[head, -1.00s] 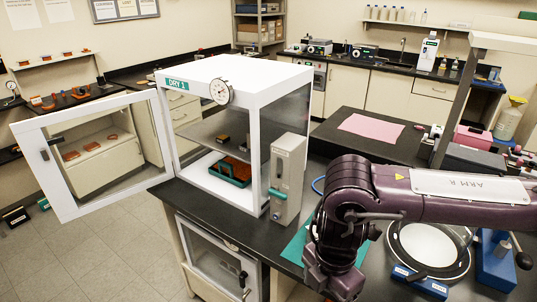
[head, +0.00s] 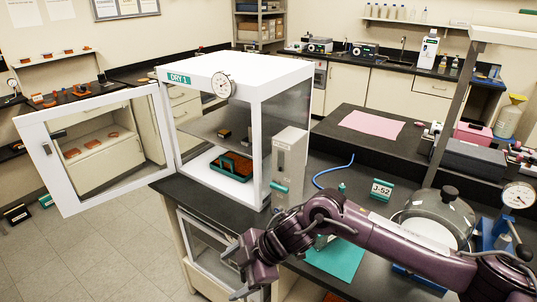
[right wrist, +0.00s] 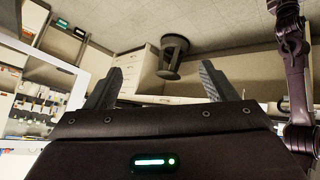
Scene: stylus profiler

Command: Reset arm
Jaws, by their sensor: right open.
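My right arm reaches in from the right in the head view, across the front of the dark bench. Its gripper (head: 240,274) hangs in front of the bench's near edge, low in the picture, below the dry cabinet. In the right wrist view the two fingers of the right gripper (right wrist: 158,86) stand wide apart with nothing between them. A purple arm link of mine shows at the right of that view. My left gripper is in neither view.
The white dry cabinet (head: 262,88) stands on the bench with its door (head: 62,197) swung open to the left. Inside is a green-handled tray (head: 232,166).

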